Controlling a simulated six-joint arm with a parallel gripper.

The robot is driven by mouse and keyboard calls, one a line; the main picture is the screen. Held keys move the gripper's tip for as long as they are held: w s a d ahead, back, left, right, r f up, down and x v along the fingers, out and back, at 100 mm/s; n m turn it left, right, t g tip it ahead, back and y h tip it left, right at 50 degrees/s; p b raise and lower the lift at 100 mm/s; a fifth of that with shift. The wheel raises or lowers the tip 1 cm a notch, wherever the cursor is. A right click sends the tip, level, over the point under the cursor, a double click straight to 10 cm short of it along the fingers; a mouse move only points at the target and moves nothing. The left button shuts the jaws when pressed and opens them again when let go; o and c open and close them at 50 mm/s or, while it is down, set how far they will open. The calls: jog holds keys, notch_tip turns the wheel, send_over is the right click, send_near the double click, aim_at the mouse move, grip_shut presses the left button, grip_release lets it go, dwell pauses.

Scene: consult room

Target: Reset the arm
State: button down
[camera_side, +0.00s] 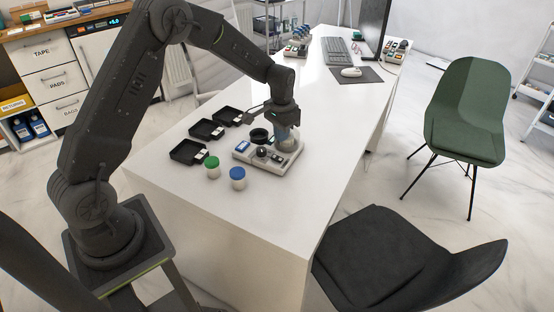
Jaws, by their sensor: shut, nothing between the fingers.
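My arm reaches from its stand at the left over the white table. My gripper (283,132) points down over the back right part of a small white device (243,157) with a blue screen, a dark knob and a dark round piece. It is shut and empty, as far as can be seen at this size. I cannot tell whether its tips touch the device.
Three black trays (186,152) with white labels stand left of the device. A green-capped jar (212,168) and a blue-capped jar (237,178) stand in front. A keyboard (340,52), mouse (351,72) and monitor are farther back. The table's front is clear.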

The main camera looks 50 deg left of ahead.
jog(key=s+d+r+t, duration=0.1)
jog(key=s+d+r, duration=0.2)
jog(key=s+r, duration=0.45)
jog(key=s+d+r+t, duration=0.2)
jog(key=s+d+r, duration=0.2)
jog(key=r, duration=0.6)
jog(key=s+d+r+t, duration=0.1)
jog(key=s+d+r, duration=0.1)
jog(key=s, duration=0.6)
jog(key=s+d+r+t, duration=0.1)
jog(key=s+d, duration=0.1)
jog(key=s, duration=0.7)
jog(key=shift+d+r, duration=0.15)
jog(key=shift+r, duration=0.2)
